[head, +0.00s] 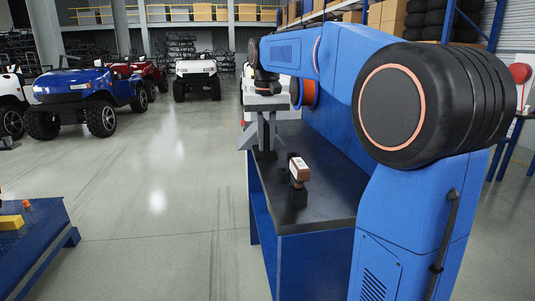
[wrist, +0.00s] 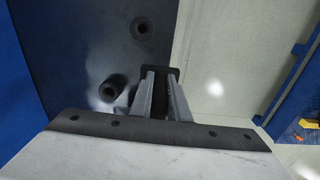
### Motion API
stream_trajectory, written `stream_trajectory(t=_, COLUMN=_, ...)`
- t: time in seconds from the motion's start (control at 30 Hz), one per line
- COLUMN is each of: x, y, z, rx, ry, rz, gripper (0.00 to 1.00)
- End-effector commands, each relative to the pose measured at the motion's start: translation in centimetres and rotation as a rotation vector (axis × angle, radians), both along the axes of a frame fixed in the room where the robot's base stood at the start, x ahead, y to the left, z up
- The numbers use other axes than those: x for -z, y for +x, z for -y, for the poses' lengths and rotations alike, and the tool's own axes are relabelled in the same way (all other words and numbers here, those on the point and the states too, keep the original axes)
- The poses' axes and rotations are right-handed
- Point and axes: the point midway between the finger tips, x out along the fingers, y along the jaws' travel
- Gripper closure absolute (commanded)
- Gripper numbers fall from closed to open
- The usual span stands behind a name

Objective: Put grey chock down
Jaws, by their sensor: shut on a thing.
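My gripper (head: 263,138) is at the far left end of the dark-topped bench (head: 325,185) in the head view, pointing down. In the wrist view my gripper (wrist: 160,76) has its two grey fingers shut on a dark grey block, which I take for the grey chock (wrist: 160,69). Only the block's end shows past the fingertips; the rest is hidden between them. In the wrist view it lies over the bench's edge, with bench top (wrist: 70,50) to the left and pale floor to the right. I cannot tell whether it touches the bench.
A brown and white device (head: 299,169) stands in a black holder on the bench. The wrist view shows two dark round fittings (wrist: 142,28) (wrist: 108,90) on the bench top. A blue platform (head: 35,240) with a yellow block (head: 11,222) is at left. Floor between is clear.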

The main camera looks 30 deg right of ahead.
Motion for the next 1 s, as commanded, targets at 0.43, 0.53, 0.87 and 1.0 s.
stream_trajectory(t=0.43, x=3.9, y=0.0, z=0.0, rx=0.000, ry=-0.001, rz=0.002, gripper=1.00)
stream_trajectory(t=0.53, x=3.9, y=0.0, z=0.0, rx=0.000, ry=-0.001, rz=0.002, gripper=1.00)
stream_trajectory(t=0.87, x=4.1, y=0.0, z=0.0, rx=0.000, ry=0.000, rz=0.000, gripper=0.66)
stream_trajectory(t=1.0, x=4.1, y=0.0, z=0.0, rx=0.000, ry=0.000, rz=0.000, gripper=0.66)
